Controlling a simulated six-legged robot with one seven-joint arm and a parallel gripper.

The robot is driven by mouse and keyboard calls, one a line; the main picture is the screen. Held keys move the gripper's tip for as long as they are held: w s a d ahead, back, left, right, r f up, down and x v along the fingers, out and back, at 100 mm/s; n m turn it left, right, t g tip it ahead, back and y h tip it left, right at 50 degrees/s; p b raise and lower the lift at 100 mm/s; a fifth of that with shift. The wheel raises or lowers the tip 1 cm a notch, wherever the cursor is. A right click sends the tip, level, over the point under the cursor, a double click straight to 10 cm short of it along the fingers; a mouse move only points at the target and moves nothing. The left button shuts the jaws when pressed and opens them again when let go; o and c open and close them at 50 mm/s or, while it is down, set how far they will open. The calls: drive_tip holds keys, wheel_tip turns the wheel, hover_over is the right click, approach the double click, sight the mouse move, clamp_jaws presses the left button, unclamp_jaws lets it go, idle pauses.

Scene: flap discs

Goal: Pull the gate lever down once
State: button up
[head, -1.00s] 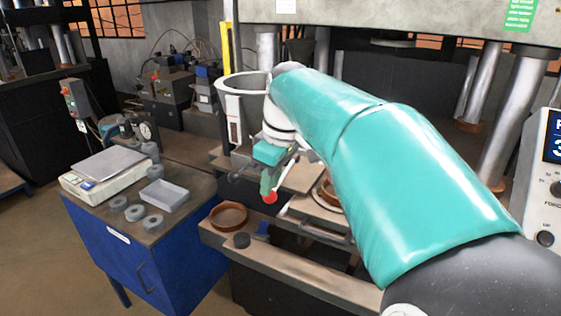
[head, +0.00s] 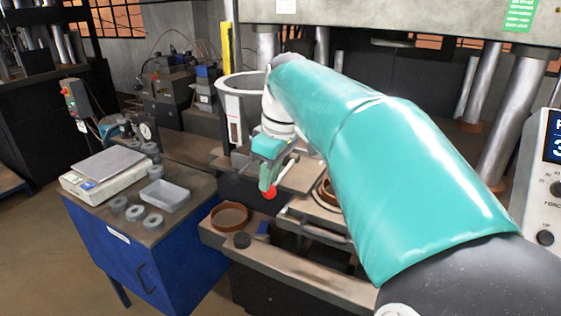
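The gate lever shows mainly as a small red knob (head: 270,193), below the tall grey cylindrical hopper (head: 232,95). My gripper (head: 267,176) is at the knob, with a teal finger just above and beside it. The finger and my teal-sleeved arm cover most of the lever. Only one finger shows clearly, so I cannot tell whether the gripper is closed around the lever or only touches it.
A brown round mould (head: 229,217) and a small dark cylinder (head: 242,240) lie on the press ledge. A blue cabinet (head: 150,262) at left carries a scale (head: 100,178), a grey tray (head: 165,195) and grey rings. Steel press columns (head: 515,115) stand at right.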

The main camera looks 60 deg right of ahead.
drive_tip(key=shift+r, duration=3.55)
